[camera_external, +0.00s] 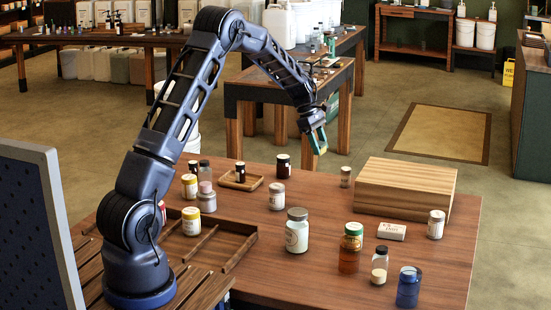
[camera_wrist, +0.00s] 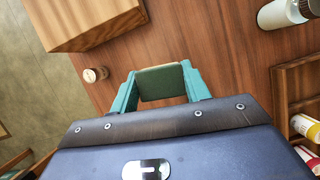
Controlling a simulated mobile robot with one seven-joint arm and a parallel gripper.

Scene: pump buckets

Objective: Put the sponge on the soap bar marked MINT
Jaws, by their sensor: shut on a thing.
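My gripper (camera_external: 317,138) is raised above the back of the wooden table, with its teal fingers pointing down. It is shut on the sponge, a dark green block with a tan edge (camera_wrist: 162,83), held between the fingertips in the wrist view. The sponge is small in the external view, clear of the table. A white soap bar (camera_external: 391,232) with reddish lettering lies flat on the table in front of the wooden box. Its word is too small to read surely. The bar is to the right of and nearer the camera than my gripper, and does not show in the wrist view.
The wooden box (camera_external: 406,188) stands behind the bar, also at the wrist view's upper left (camera_wrist: 85,22). A white jar (camera_external: 436,224) stands right of the bar; an amber bottle (camera_external: 350,250) and blue jar (camera_external: 408,288) stand in front. A divided tray (camera_external: 238,250) is at left.

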